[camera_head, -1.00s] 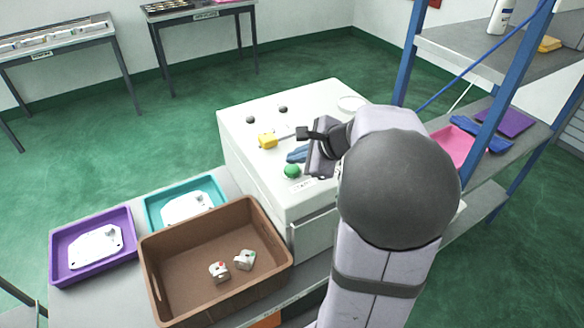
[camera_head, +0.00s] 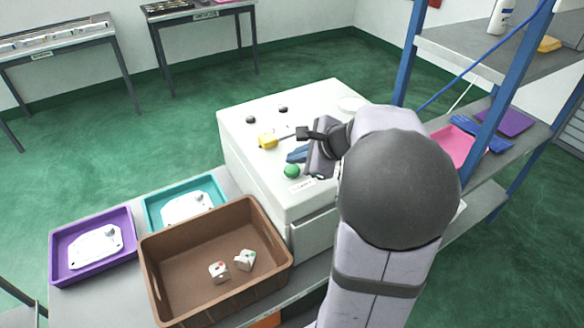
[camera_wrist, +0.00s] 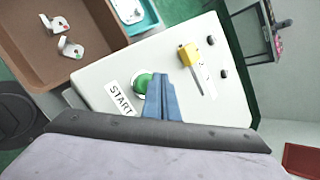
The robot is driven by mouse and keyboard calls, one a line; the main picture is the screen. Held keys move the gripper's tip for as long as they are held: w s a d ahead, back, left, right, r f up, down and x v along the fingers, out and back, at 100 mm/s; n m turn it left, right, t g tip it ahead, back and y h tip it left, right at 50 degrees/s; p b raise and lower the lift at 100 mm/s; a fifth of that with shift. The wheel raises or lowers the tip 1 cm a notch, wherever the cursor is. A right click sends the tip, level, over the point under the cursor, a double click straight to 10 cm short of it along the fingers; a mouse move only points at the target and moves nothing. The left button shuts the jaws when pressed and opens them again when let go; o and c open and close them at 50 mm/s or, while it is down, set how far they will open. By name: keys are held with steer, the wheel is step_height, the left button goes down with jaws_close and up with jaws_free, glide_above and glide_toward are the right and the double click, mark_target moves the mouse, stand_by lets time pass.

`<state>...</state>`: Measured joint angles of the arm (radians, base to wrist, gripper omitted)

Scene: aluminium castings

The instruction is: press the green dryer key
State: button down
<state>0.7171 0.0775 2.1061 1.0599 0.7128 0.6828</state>
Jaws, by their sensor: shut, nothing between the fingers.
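The green dryer key (camera_head: 291,171) is a round domed button on the white dryer top (camera_head: 240,133). In the wrist view the key (camera_wrist: 143,82) sits in a pale ring beside a START label (camera_wrist: 121,98). My gripper (camera_head: 292,155) is shut and empty, its blue fingers together. In the wrist view the fingers (camera_wrist: 160,80) lie just right of the key and hide part of its right side. I cannot tell whether they touch it or how high they are above the panel.
A yellow handle (camera_head: 267,141) and two dark knobs (camera_head: 283,109) are on the dryer top. A brown crate (camera_head: 165,288) with two castings (camera_head: 244,260) stands in front left, near teal (camera_head: 151,213) and purple (camera_head: 60,273) trays. A blue-posted shelf (camera_head: 460,50) stands right.

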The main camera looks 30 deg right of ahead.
mark_target(296, 171)
steer(key=shift+f, duration=0.15)
steer(key=shift+f+b, duration=0.3)
steer(key=shift+b, duration=0.15)
steer(key=shift+f+b, duration=0.4)
steer(key=shift+f, duration=0.05)
stand_by(0.8)
steer(key=shift+r, duration=0.15)
steer(key=shift+r+p, duration=0.75)
steer(key=shift+p, duration=0.05)
steer(key=shift+r, duration=0.15)
steer(key=shift+r+p, duration=2.25)
steer(key=shift+r, duration=0.15)
